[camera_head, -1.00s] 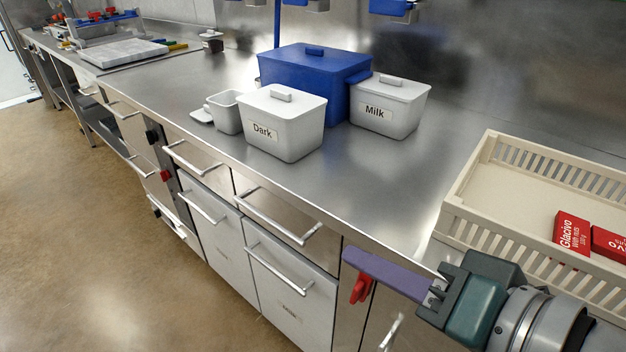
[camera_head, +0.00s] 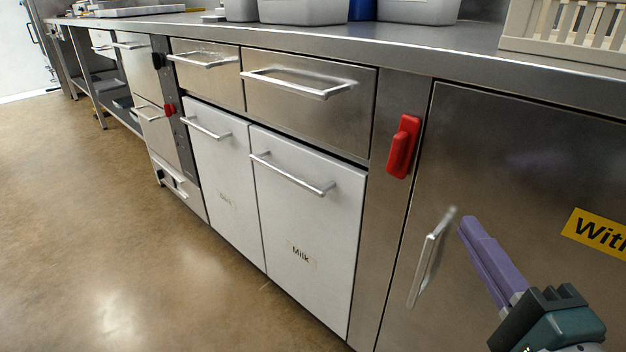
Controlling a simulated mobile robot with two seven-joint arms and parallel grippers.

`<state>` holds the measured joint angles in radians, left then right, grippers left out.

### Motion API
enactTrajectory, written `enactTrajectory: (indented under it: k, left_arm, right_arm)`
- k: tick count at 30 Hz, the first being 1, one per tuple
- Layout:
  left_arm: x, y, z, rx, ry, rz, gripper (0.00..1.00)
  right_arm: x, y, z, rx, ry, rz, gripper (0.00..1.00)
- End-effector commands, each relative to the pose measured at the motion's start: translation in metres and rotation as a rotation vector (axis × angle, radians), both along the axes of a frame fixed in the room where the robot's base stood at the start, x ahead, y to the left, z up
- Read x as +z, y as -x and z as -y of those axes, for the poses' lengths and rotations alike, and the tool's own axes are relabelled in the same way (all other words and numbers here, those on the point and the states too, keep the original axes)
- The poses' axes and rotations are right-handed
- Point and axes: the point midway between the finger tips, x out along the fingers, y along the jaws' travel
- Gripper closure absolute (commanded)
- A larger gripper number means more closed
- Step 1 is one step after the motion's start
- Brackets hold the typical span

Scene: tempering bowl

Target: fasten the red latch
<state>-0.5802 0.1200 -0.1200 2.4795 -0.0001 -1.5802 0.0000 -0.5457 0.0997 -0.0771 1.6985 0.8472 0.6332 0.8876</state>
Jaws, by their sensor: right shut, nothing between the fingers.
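The red latch (camera_head: 403,146) is mounted upright on the steel strip between the drawer front and the large steel door (camera_head: 520,190). It sits left of the door's edge and looks roughly vertical, slightly tilted. My right gripper (camera_head: 466,222) has purple fingers pressed together and holds nothing. It is at the lower right, in front of the steel door, below and right of the latch and apart from it. The door's bar handle (camera_head: 431,258) shows just left of the fingertips. My left gripper is not in view.
The counter edge (camera_head: 300,39) runs above the latch. Drawers with bar handles (camera_head: 300,84) and a white front labelled Milk (camera_head: 310,215) are to the left. A cream crate (camera_head: 570,40) stands on the counter at upper right. The floor (camera_head: 110,230) at left is clear.

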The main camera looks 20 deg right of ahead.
Motion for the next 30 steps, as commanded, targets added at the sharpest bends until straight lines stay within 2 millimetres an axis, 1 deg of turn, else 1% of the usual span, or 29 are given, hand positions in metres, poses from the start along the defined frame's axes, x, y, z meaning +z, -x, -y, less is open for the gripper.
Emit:
enactTrajectory:
  k: [1,4,15,19,23,26,30]
  left_arm:
    - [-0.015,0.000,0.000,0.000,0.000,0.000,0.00]
    - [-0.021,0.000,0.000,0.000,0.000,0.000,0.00]
    - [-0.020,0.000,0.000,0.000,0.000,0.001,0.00]
    - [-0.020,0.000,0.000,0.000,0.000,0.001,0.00]
    - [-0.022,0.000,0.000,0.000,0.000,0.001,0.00]
    - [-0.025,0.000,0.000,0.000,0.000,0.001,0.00]
    - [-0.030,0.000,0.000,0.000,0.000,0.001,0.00]
  right_arm:
    - [-0.015,0.002,0.004,-0.019,-0.010,0.011,1.00]
    - [-0.021,0.005,0.009,-0.043,-0.023,0.026,1.00]
    - [-0.019,0.006,0.011,-0.054,-0.028,0.033,1.00]
    - [-0.019,0.002,0.013,-0.053,-0.027,0.033,1.00]
    - [-0.019,-0.012,0.018,-0.053,-0.027,0.036,1.00]
    - [-0.017,-0.029,0.026,-0.054,-0.026,0.037,1.00]
    - [-0.016,-0.058,0.038,-0.054,-0.026,0.037,1.00]
